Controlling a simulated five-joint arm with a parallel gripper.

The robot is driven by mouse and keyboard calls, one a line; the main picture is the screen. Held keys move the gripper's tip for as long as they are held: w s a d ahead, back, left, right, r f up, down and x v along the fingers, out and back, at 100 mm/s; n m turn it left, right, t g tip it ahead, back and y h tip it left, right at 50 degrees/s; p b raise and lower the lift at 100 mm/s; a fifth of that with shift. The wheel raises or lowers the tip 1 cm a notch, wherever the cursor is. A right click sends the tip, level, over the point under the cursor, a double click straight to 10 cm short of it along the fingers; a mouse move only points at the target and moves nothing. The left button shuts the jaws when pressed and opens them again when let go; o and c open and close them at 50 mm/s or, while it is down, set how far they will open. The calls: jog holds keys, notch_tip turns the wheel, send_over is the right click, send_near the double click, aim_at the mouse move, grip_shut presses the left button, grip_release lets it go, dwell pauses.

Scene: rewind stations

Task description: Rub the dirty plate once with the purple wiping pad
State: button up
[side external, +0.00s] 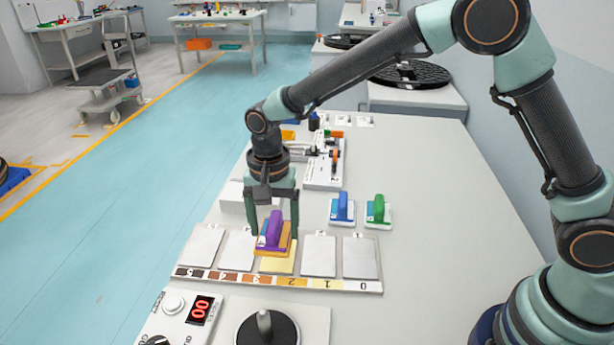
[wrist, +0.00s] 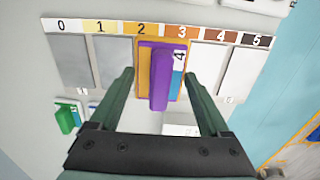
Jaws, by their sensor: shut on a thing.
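The purple wiping pad (side external: 275,227) has a purple handle, an orange base and a blue-and-white label. My gripper (side external: 275,234) points down and is shut on it, one finger on each side. In the wrist view the pad (wrist: 158,85) sits between my fingers (wrist: 160,76). A yellowish plate (side external: 277,264), the dirty one, is the middle one in a row of plates. The pad is over its far part and hides it. I cannot tell whether pad and plate touch. The other plates look grey or white.
A color scale (side external: 327,284) numbered 0 to 5 runs along the row's near edge. A blue-handled pad (side external: 342,208) and a green-handled pad (side external: 378,210) stand at the right. A box with a red display (side external: 200,309) and a black round device (side external: 267,328) stand in front.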

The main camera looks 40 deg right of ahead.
jog(key=shift+r, duration=0.9)
